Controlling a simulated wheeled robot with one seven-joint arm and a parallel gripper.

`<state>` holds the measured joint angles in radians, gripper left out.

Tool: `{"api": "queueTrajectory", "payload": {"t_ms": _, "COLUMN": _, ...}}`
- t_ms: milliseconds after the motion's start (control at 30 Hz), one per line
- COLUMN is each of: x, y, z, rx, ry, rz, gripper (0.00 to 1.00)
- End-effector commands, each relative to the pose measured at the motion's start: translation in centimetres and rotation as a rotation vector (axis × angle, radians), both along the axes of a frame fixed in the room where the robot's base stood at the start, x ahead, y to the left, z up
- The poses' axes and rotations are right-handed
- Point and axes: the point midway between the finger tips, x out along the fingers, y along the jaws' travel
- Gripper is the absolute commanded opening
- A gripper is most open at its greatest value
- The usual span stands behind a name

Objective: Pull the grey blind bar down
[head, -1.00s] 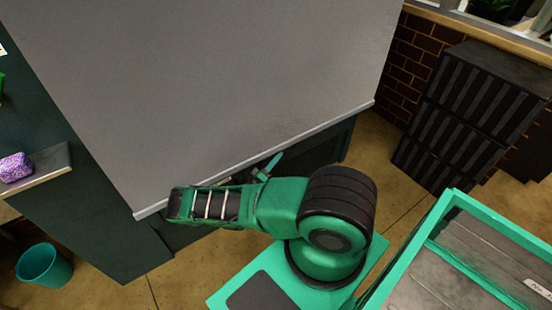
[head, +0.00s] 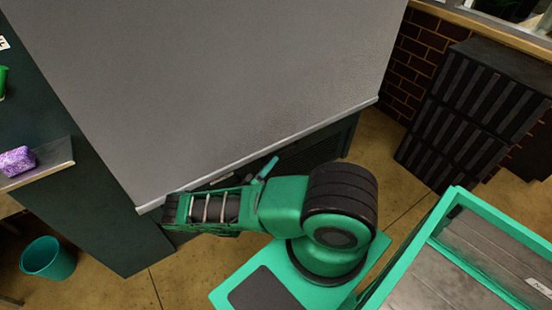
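The grey blind (head: 225,85) hangs as a broad flat sheet over the dark green cabinet. The grey blind bar (head: 318,128) is the pale strip along its bottom edge, slanting from lower left to upper right. My green and black arm lies in front of the bar's left and middle part. A thin green piece, seemingly part of my gripper (head: 267,169), pokes up behind the arm just below the bar. The rest of the gripper is hidden by the arm, so I cannot tell its opening or whether it touches the bar.
Black slatted crates (head: 470,115) stand at the right by a brick wall (head: 418,58). A teal bucket (head: 48,260) is on the floor at lower left. A purple block (head: 17,161) rests on a shelf (head: 50,170) at the left. Some floor (head: 385,170) is clear between cabinet and crates.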

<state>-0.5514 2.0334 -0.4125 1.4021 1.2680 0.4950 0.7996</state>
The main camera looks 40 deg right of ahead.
Motion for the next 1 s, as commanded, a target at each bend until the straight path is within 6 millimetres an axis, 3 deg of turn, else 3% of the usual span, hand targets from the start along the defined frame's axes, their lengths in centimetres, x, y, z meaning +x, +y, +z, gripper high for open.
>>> {"api": "queueTrajectory", "payload": {"t_ms": 100, "x": -0.2, "y": 2.3, "z": -0.7, "rx": 0.004, "ry": 0.0, "rz": 0.005, "gripper": 0.23}}
{"api": "queueTrajectory", "payload": {"t_ms": 333, "x": -0.7, "y": 4.6, "z": -1.2, "rx": 0.004, "ry": 0.001, "rz": 0.001, "gripper": 0.23}}
{"api": "queueTrajectory", "payload": {"t_ms": 1000, "x": -0.8, "y": 5.0, "z": -1.2, "rx": 0.002, "ry": 0.0, "rz": 0.0, "gripper": 0.23}}
